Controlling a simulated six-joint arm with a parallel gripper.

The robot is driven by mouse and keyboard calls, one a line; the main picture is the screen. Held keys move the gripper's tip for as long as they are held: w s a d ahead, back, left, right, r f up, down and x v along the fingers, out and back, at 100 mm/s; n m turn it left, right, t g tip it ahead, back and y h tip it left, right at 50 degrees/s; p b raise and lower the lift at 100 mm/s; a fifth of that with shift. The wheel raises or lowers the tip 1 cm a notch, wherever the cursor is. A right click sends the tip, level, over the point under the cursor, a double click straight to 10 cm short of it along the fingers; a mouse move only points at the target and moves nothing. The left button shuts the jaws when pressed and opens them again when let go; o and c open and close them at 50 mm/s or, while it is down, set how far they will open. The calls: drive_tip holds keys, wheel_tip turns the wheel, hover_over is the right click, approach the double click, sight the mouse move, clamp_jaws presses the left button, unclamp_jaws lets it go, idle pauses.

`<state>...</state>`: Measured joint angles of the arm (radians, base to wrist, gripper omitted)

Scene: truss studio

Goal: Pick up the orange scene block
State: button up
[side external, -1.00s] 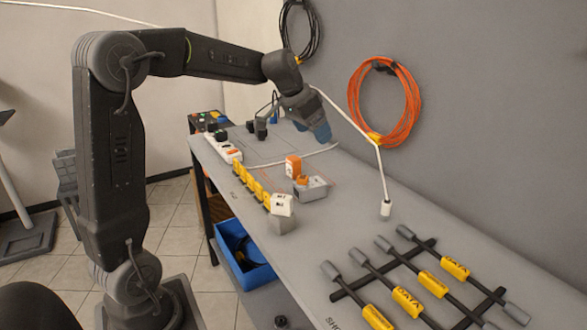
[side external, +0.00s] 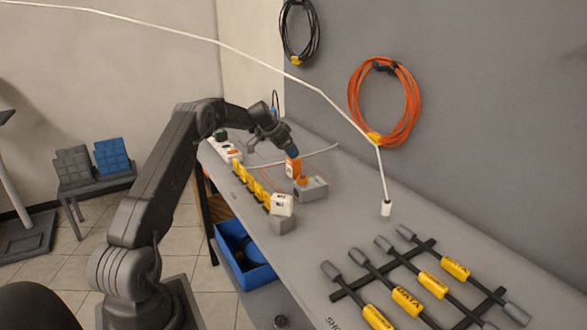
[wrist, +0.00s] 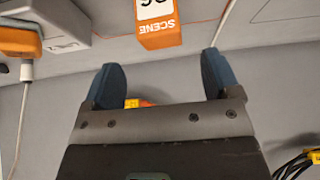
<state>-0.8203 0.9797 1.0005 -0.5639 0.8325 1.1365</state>
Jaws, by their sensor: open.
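The orange scene block (side external: 293,168) stands on the grey bench, behind a small grey box, in the side view. In the wrist view the block (wrist: 160,33) shows at the top centre, with "SCENE" on its orange lower part and a white label cut off by the frame edge. My gripper (wrist: 160,68) is open, its two blue fingers spread apart with nothing held between them. The block lies just beyond the fingertips, roughly centred in the gap. In the side view my gripper (side external: 292,153) is low, right at the block's top; contact cannot be told.
The grey box (side external: 312,189) with an orange piece on it is close to the block. A row of yellow clips (side external: 252,182) and a white-topped block (side external: 282,205) stand nearer the bench's front edge. A white cable hangs to the right. An orange cable coil (side external: 412,100) hangs on the wall.

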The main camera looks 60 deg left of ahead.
sight(296, 162)
drive_tip(key=x, duration=0.3)
drive_tip(key=shift+s+x, duration=0.25)
drive_tip(key=shift+x, duration=2.35)
drive_tip(key=shift+a+f, duration=0.1)
drive_tip(key=shift+f, duration=0.05)
drive_tip(key=c, duration=1.1)
